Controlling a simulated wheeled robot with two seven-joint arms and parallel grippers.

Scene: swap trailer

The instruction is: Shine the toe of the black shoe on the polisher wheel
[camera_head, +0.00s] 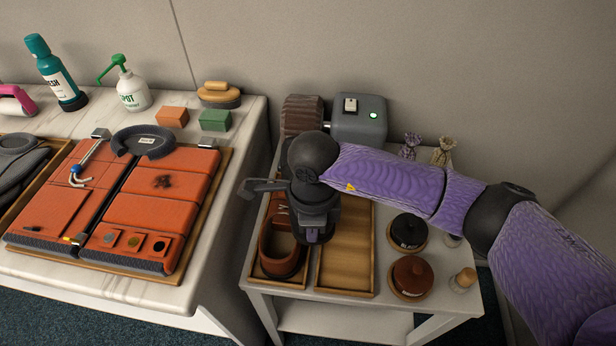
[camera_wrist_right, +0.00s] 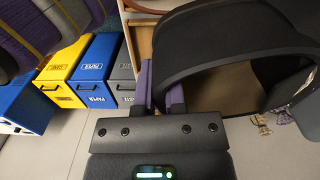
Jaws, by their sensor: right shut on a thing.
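The polisher is a grey box (camera_head: 358,130) with a switch and a lit green light, at the back of the small white table. Its brown bristled wheel (camera_head: 303,113) is on the left side. My right gripper (camera_head: 317,238) points down in front of the wheel, over the trays. In the right wrist view its fingers (camera_wrist_right: 162,98) are shut on the black shoe (camera_wrist_right: 238,38), whose dark curved rim fills the upper right. In the head view I cannot clearly make out the black shoe behind my gripper. My left gripper is not in view.
A brown shoe (camera_head: 277,262) stands in the left wooden tray; the right tray (camera_head: 345,258) looks empty. Round tins, black (camera_head: 408,232) and brown (camera_head: 411,278), stand to the right. A marble-topped counter at left carries an orange case (camera_head: 160,205), bottles and brushes.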

